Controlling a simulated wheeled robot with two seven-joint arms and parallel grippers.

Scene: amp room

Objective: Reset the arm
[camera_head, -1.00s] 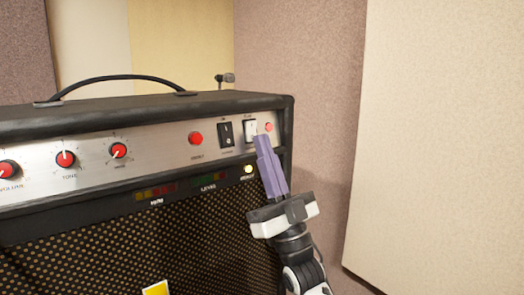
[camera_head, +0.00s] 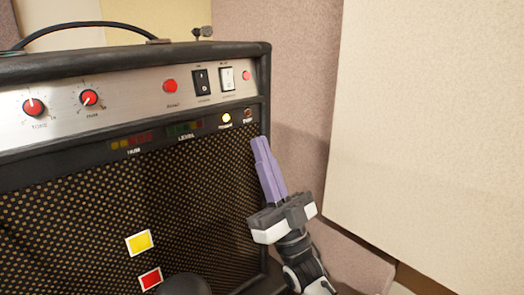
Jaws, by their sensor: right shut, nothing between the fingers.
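My right gripper (camera_head: 261,146) has purple fingers that are closed together and empty. It points up and slightly left, in front of the right edge of the amplifier (camera_head: 150,190), below the control panel. Its fingertips are apart from the switches in the picture. The panel carries a black rocker switch (camera_head: 202,82) and a white rocker switch (camera_head: 227,79). A small red button (camera_head: 246,75) sits right of them. My left gripper does not show.
Red knobs (camera_head: 89,98) and a red round light or button (camera_head: 170,86) are on the panel. A yellow light (camera_head: 227,118) glows below. Yellow (camera_head: 139,242) and red (camera_head: 151,279) squares show on the grille. A pale wall panel (camera_head: 430,130) stands at right.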

